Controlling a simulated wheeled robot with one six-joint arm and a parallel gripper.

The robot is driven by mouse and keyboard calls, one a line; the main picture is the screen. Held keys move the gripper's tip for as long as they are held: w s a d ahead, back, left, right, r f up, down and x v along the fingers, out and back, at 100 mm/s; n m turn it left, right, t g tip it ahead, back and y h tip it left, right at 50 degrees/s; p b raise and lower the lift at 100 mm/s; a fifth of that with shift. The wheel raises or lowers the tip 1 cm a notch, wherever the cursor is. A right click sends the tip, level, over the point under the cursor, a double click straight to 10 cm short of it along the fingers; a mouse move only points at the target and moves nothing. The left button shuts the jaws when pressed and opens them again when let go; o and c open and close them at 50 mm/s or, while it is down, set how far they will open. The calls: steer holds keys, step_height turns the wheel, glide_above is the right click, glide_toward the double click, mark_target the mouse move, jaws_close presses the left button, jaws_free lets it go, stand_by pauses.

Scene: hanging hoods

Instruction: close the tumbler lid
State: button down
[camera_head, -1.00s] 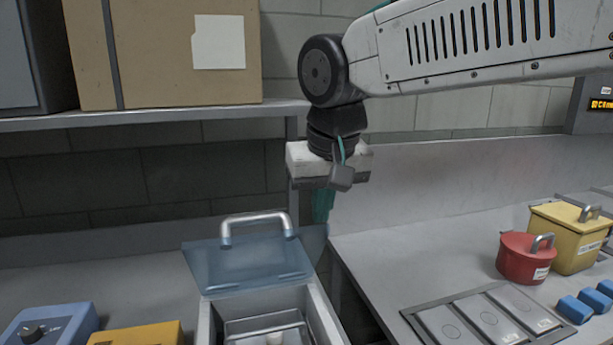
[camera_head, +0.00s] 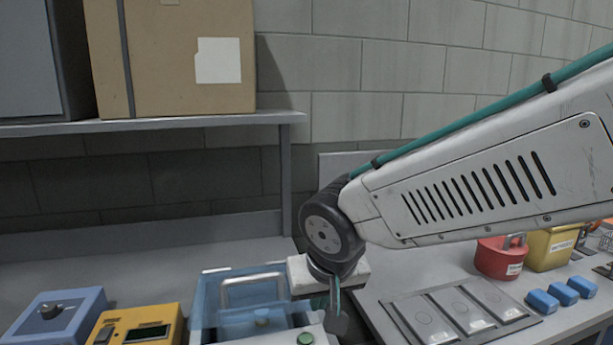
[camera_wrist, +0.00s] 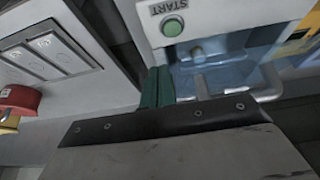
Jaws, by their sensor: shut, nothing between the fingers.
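The tumbler (camera_head: 200,322) is a pale box at the lower middle of the head view, with a green START button on its front panel (camera_wrist: 172,26) in the wrist view. The handle also shows in the wrist view (camera_wrist: 268,88). My gripper (camera_wrist: 158,75), with teal fingers, is shut and empty.
A blue device (camera_head: 55,318) and a yellow device (camera_head: 135,328) stand left of the tumbler. On the right counter are a grey panel tray (camera_head: 400,318), a red pot (camera_head: 497,262), a yellow container (camera_head: 550,250) and several blue blocks (camera_head: 565,291). A shelf (camera_head: 150,123) runs above.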

steer(key=shift+s+a+f, duration=0.1)
steer(key=shift+s+f, duration=0.05)
steer(key=shift+f, duration=0.35)
steer(key=shift+s+f, duration=0.15)
steer(key=shift+f, duration=0.3)
steer(key=shift+r, duration=0.3)
steer(key=s+d+r, duration=0.2)
steer(key=s+r, duration=0.4)
steer(key=s, duration=0.3)
steer(key=s+d+f+m+g, duration=0.1)
steer(key=s+d, duration=0.3)
steer(key=d, duration=0.6)
steer(key=s+d+f+m+g+h, duration=0.1)
steer(key=s+d, duration=0.3)
steer(key=d, duration=0.6)
steer(key=shift+s+f+g, duration=0.2)
steer(key=shift+f+g, duration=0.05)
steer(key=shift+g, duration=0.45)
